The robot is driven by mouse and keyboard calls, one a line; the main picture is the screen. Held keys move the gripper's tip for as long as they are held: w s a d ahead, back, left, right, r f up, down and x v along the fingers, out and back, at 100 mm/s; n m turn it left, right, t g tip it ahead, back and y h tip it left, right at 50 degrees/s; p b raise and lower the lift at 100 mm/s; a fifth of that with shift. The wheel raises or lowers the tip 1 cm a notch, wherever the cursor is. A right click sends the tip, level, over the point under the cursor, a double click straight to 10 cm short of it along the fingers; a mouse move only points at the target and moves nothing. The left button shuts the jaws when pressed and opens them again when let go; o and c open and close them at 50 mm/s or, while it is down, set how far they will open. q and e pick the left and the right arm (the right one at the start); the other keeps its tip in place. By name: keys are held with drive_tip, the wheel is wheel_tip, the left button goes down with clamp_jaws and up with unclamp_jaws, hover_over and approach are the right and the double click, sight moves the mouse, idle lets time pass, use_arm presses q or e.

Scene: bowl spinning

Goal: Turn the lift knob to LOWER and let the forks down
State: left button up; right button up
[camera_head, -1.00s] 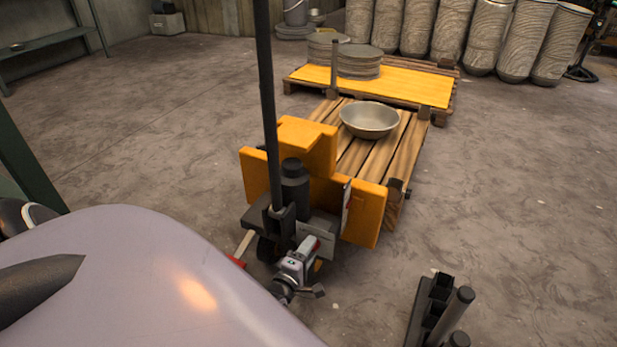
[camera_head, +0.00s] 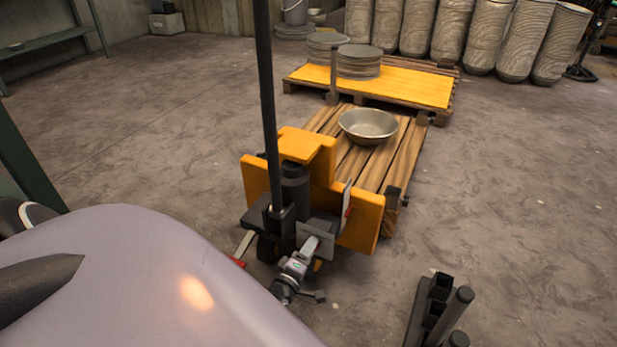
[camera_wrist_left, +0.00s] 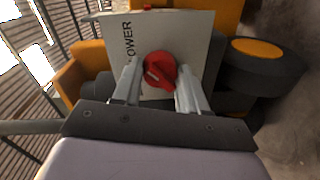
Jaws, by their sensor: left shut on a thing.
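The lift knob (camera_wrist_left: 158,72) is red with a pale mark and sits on a grey plate (camera_wrist_left: 185,28) in the left wrist view. The letters "OWER" show beside it; the first letter is cut off. My left gripper (camera_wrist_left: 160,88) is shut on the knob, one finger on each side. In the head view the left gripper (camera_head: 309,246) is at the front of the orange pallet truck (camera_head: 358,222), and the knob is hidden. The truck's forks are hidden under a wooden pallet (camera_head: 345,165) carrying a metal bowl (camera_head: 368,125). My right gripper is not in view.
The truck's dark upright handle (camera_head: 267,110) rises beside the gripper. A yellow-topped pallet (camera_head: 415,90) with stacked discs (camera_head: 358,62) stands behind. A dark post stand (camera_head: 437,310) is at the front right.

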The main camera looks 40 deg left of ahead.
use_arm(q)
drive_tip(key=o, duration=1)
drive_tip(key=shift+s+r, duration=0.1)
drive_tip(key=p+v, duration=0.3)
drive_tip(key=v, duration=0.4)
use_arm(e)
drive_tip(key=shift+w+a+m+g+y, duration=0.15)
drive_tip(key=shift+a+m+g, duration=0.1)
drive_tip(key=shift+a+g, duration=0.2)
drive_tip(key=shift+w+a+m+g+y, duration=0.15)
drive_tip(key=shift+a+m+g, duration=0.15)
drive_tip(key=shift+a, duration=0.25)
